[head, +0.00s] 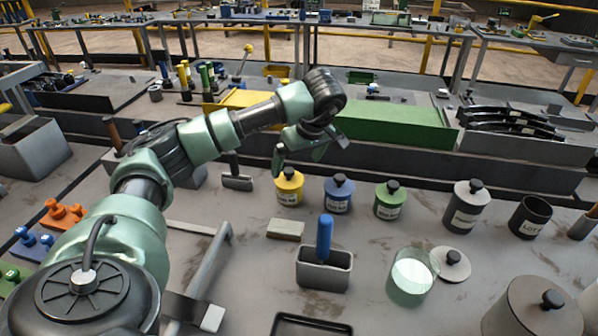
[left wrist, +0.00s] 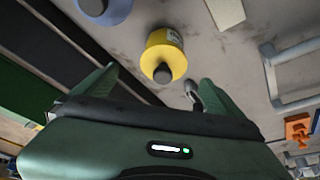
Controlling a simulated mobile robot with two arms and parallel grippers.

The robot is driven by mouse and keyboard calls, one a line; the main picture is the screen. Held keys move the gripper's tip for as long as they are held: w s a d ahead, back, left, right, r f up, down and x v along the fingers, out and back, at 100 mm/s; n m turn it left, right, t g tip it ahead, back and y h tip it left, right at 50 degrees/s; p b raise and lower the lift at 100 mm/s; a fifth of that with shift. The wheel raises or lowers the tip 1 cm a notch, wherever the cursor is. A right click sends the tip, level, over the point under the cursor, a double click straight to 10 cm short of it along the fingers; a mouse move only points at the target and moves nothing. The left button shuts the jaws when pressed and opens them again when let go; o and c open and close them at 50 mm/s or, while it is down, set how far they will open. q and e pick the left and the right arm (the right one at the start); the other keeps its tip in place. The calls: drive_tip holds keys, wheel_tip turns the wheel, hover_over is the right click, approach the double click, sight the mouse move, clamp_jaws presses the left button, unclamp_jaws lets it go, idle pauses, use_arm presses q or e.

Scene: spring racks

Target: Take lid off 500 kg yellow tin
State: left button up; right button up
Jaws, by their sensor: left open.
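The yellow tin (head: 289,190) stands upright on the grey bench with its yellow lid on and a black knob (head: 289,173) on top. A label is on its front, too small to read surely. In the left wrist view the yellow tin (left wrist: 164,52) shows with its knob towards me, between and beyond the fingers. My left gripper (head: 300,158) is open and empty, just above and behind the tin's knob, apart from it. The left wrist view shows its two spread fingers (left wrist: 155,88). My right gripper is not in view.
A blue tin (head: 339,196), a green tin (head: 389,202) and a grey tin (head: 467,208) stand in a row to the right. A wooden block (head: 286,229) and a grey box with a blue handle (head: 324,267) are in front. A green case (head: 388,138) lies behind.

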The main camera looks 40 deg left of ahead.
sight(291, 172)
use_arm(q)
drive_tip(key=shift+s+a+f, duration=0.25)
drive_tip(key=shift+a+f, duration=0.25)
drive_tip(key=shift+f, duration=0.3)
drive_tip(key=p+x, duration=0.1)
drive_tip(key=x, duration=0.3)
drive_tip(key=shift+w+a+f+p, duration=0.15)
drive_tip(key=shift+a+f+p, duration=0.1)
drive_tip(key=shift+p, duration=0.1)
drive_tip(key=c, duration=1.5)
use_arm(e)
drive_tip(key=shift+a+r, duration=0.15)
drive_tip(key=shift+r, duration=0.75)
